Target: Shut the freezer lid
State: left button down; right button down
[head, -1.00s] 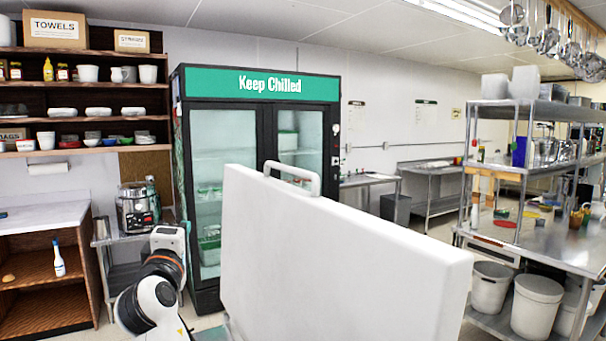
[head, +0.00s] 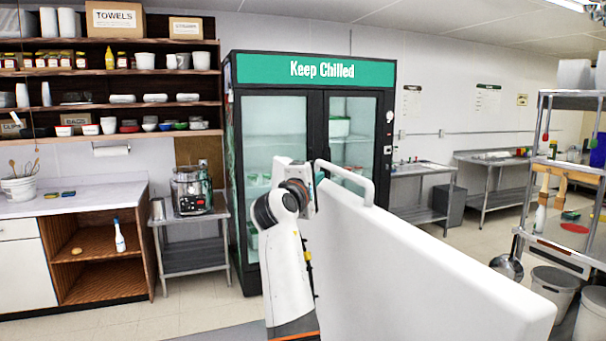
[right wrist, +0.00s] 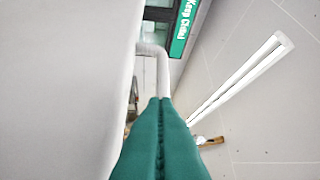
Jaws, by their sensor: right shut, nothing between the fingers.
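The freezer lid (head: 425,265) is a large white slab standing raised on edge in the head view. It runs from the middle to the lower right. Its grey handle (head: 352,174) arches up from the top edge at the far end. My right gripper (head: 319,175) is close to the left of the handle, partly hidden by its own wrist. In the right wrist view the green fingers (right wrist: 161,101) are shut and empty, with the handle (right wrist: 163,75) just beyond their tips and the lid (right wrist: 60,90) on the left. Contact cannot be told. The freezer body and my left gripper are not visible.
A tall glass-door fridge (head: 312,75) stands behind the lid. A small metal table (head: 190,232) with an appliance (head: 191,190) is left of it. A white counter (head: 70,203) is at far left, and metal shelving (head: 560,95) at right. Open floor lies at lower left.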

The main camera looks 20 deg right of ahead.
jog(key=shift+s+d+r, duration=0.15)
jog(key=shift+d+r, duration=0.1)
jog(key=shift+d, duration=0.35)
jog(key=shift+d+p, duration=0.3)
jog(key=shift+p, duration=0.05)
jog(key=shift+s+d, duration=0.1)
jog(key=shift+d, duration=0.2)
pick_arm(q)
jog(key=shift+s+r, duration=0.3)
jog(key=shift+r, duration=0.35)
pick_arm(e)
jog(key=shift+a+f, duration=0.1)
